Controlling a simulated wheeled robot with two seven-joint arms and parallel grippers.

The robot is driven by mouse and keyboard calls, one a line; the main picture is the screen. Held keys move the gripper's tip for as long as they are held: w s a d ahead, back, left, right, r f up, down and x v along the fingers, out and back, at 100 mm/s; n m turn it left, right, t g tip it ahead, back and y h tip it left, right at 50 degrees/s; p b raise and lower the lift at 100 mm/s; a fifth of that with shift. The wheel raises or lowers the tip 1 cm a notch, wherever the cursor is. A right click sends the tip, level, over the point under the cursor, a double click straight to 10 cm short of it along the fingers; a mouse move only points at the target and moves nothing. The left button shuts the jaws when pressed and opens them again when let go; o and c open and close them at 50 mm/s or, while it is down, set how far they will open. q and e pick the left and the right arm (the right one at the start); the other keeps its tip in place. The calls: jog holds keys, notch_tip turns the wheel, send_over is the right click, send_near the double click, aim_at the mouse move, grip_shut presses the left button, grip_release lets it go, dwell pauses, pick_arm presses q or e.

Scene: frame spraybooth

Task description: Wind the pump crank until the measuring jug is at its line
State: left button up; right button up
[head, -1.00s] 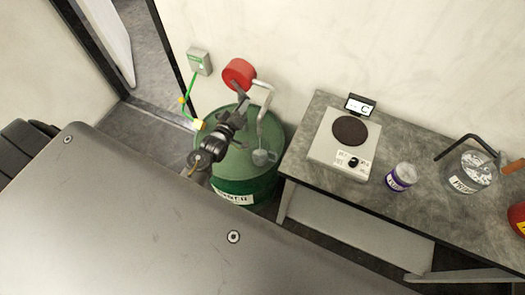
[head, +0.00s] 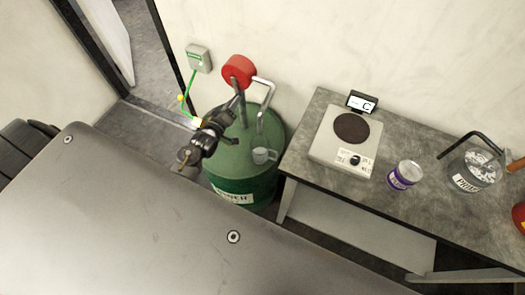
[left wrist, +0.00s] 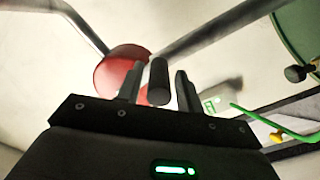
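The hand pump has a red round head (head: 238,71) on a grey riser from the green drum (head: 232,165). Its bent grey spout (head: 265,90) comes down above the measuring jug (head: 262,156). The jug stands on the drum top; its level and line are too small to read. My left gripper (head: 231,116) is over the drum, below the red head. In the left wrist view the black crank handle (left wrist: 158,82) appears between the spread fingers, with a gap on each side. The red head (left wrist: 121,70) is behind it. My right gripper is not in view.
The grey bench (head: 305,150) at right bears a hot plate (head: 330,147), a purple-labelled tin (head: 404,175) and a clear-topped container (head: 476,172). A large grey surface (head: 150,220) fills the foreground.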

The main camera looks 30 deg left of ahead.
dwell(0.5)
pick_arm(q)
jog(key=shift+c, duration=0.2)
jog(key=c, duration=0.6)
jog(key=shift+o, duration=0.2)
jog(key=shift+a, duration=0.1)
jog(key=shift+a, duration=0.2)
jog(key=a+r+p, duration=0.6)
jog(key=a+r, duration=0.1)
jog(key=a, duration=0.1)
jog(key=shift+r, duration=0.25)
